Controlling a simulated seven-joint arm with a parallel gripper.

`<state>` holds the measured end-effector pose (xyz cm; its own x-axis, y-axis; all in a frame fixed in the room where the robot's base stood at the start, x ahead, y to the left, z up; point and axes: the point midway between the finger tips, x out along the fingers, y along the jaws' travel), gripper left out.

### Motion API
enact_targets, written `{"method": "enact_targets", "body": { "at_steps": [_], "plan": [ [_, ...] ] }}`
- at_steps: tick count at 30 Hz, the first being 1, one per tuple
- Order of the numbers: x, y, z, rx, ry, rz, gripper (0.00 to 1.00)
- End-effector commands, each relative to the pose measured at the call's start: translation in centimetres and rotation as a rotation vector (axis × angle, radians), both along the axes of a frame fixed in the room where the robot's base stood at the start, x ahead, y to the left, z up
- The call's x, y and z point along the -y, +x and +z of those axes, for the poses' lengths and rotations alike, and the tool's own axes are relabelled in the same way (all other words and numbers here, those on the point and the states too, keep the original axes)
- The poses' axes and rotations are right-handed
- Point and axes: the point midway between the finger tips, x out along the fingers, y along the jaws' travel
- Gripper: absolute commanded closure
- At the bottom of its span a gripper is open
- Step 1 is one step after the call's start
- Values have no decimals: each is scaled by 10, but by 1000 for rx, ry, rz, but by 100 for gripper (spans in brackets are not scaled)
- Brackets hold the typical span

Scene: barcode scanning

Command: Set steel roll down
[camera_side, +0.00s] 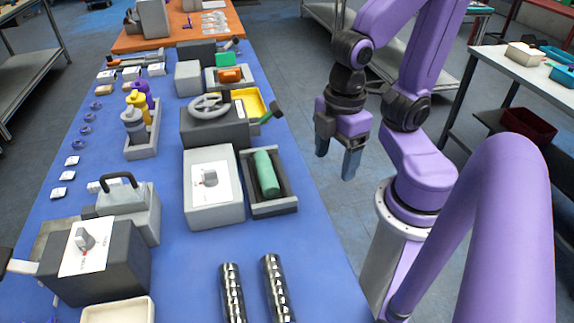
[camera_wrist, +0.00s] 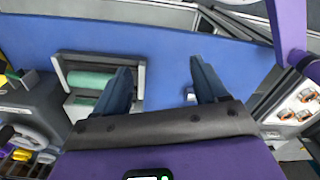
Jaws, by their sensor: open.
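Two shiny steel rolls lie side by side at the near end of the blue table in the side view, a left one (camera_side: 232,290) and a right one (camera_side: 275,288). Both run out toward the bottom edge of the picture. I cannot make out either in the wrist view. My gripper (camera_side: 335,163) points down beyond the table's right edge, well away from both rolls. Its two blue fingers are apart with nothing between them, and it also shows open in the wrist view (camera_wrist: 162,82).
A green cylinder (camera_side: 266,172) lies in a dark grey tray (camera_side: 284,205) near the table's right edge, beside a grey box with a knob (camera_side: 213,192). Handled machines and small blocks fill the left side. The blue surface (camera_side: 190,262) left of the rolls is clear.

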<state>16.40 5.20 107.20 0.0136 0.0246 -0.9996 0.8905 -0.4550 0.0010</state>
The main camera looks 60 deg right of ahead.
Motion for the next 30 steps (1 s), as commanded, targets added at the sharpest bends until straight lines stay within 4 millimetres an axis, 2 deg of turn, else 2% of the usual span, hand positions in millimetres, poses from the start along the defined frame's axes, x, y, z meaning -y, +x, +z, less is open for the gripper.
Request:
{"method": "enact_targets", "body": {
  "at_steps": [7,11,21,30],
  "plan": [
    [-1,1,0,-1,2,-13,28],
    [-4,13,4,-3,3,-121,28],
    [-10,80,27,-16,0,-803,28],
    [-4,136,48,-27,-2,-1435,28]
  ]
}}
